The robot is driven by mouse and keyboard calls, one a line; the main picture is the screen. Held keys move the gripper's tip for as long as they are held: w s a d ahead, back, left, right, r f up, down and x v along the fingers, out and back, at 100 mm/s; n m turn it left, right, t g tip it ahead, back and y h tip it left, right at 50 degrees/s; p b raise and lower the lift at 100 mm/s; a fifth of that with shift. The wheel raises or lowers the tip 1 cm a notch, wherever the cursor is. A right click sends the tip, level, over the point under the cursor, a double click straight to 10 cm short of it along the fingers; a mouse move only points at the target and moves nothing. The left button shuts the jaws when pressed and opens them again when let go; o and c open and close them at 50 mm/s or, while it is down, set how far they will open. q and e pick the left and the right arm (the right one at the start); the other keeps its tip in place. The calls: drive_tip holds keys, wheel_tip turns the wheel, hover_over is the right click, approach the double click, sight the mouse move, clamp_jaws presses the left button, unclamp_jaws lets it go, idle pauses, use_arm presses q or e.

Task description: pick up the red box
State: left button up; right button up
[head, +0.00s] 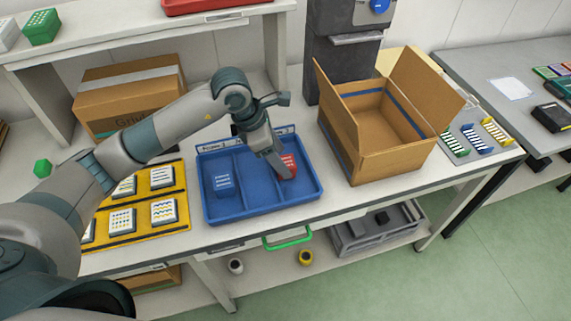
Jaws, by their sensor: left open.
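The red box (290,161) lies in the right compartment of the blue divided tray (262,213) on the table. It has pale markings on top and is partly hidden by my left gripper. My left gripper (284,171) points down into the tray at the red box, with its fingers in front of the box's left part. It is open. I cannot tell whether a finger touches the box. My right gripper is not in view.
A blue box (222,180) sits in the tray's left compartment. An open cardboard box (390,158) stands close on the right, its flaps raised. A yellow mat (143,188) with several white boxes lies to the left. A closed carton (128,97) stands behind my left arm.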

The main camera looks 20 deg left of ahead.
sight(286, 162)
use_arm(q)
drive_tip(key=p+x, duration=0.1)
drive_tip(key=x, duration=0.2)
drive_tip(key=shift+d, duration=0.15)
drive_tip(key=shift+f, duration=0.15)
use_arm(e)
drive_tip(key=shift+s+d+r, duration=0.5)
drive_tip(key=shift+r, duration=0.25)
use_arm(q)
drive_tip(key=c, duration=1.2)
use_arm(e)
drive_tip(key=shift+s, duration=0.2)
